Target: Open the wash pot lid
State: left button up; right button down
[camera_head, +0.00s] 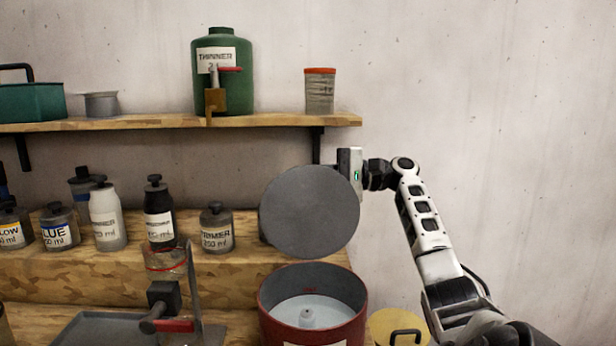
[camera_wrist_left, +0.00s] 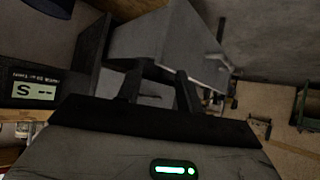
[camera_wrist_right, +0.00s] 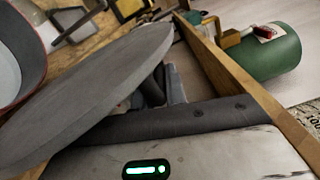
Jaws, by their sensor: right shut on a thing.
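The wash pot (camera_head: 262,312) is a dark red round pot in the lower middle of the head view. Its top is uncovered, with pale liquid and a small white knob-like piece inside. The grey round lid (camera_head: 309,212) stands nearly upright above the pot's rear rim, its flat face toward me. My right gripper (camera_head: 345,175) is at the lid's right edge, its fingers hidden behind the disc. The right wrist view shows the lid (camera_wrist_right: 95,90) beside the closed fingers (camera_wrist_right: 165,90). My left gripper (camera_wrist_left: 160,88) shows only in its wrist view, fingers apart and empty.
Several bottles stand on the lower step. A tap-like metal stand (camera_head: 194,290) is left of the pot, a yellow lidded can (camera_head: 385,322) right.

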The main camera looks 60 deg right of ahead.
jog(key=c, duration=1.5)
grip_release()
jog(key=shift+s, duration=0.1)
jog(key=shift+o, duration=0.2)
jog(key=b+v, duration=0.3)
jog(key=v, duration=1.3)
